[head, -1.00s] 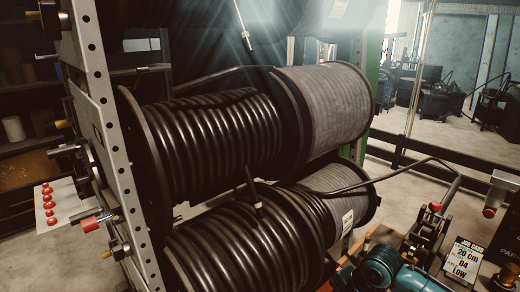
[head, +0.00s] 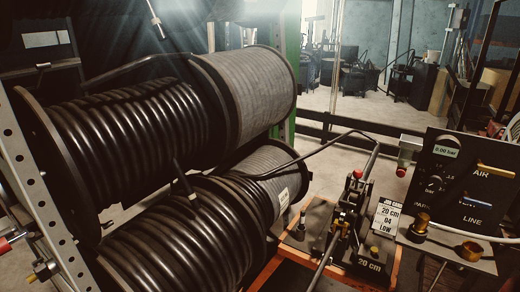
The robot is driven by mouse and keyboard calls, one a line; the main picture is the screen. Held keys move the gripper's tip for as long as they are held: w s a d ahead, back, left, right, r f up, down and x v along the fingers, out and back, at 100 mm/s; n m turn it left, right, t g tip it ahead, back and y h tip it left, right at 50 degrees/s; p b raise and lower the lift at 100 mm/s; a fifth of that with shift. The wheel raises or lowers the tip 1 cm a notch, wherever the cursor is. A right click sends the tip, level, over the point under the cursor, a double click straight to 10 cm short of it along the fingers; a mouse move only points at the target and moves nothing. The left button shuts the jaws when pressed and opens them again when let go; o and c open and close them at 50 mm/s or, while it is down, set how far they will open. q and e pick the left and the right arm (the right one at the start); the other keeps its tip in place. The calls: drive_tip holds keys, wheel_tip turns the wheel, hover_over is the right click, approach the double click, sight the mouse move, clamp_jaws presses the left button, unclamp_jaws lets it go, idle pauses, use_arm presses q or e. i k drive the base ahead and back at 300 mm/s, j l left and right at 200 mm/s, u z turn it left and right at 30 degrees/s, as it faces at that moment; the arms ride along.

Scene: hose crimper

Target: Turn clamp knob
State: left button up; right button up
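The hose cutting and clamping device (head: 345,215) stands on an orange-edged bench (head: 393,272) at the lower right of the head view. It has dark metal parts, small red knobs (head: 357,174) on top and a small yellow knob (head: 375,250) near its "20 cm" plate (head: 369,266). A black hose (head: 318,150) runs from the lower reel to it. I cannot tell which knob is the clamp knob.
Two large black hose reels (head: 150,130) (head: 165,245) in a perforated metal rack (head: 38,205) fill the left and middle. A job card (head: 387,216) reads "20 cm 04 LOW". A dark air panel (head: 462,185) with a gauge reading stands right, behind brass fittings (head: 420,222).

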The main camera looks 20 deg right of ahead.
sight(347, 206)
drive_tip(key=z, duration=1.25)
drive_tip(key=i+l, duration=0.1)
drive_tip(key=l, duration=0.25)
drive_tip(key=i+l, duration=0.15)
drive_tip(key=l, duration=0.2)
drive_tip(key=i+l+z, duration=0.1)
drive_tip(key=l, duration=0.25)
drive_tip(key=i+l, duration=0.15)
drive_tip(key=l, duration=0.15)
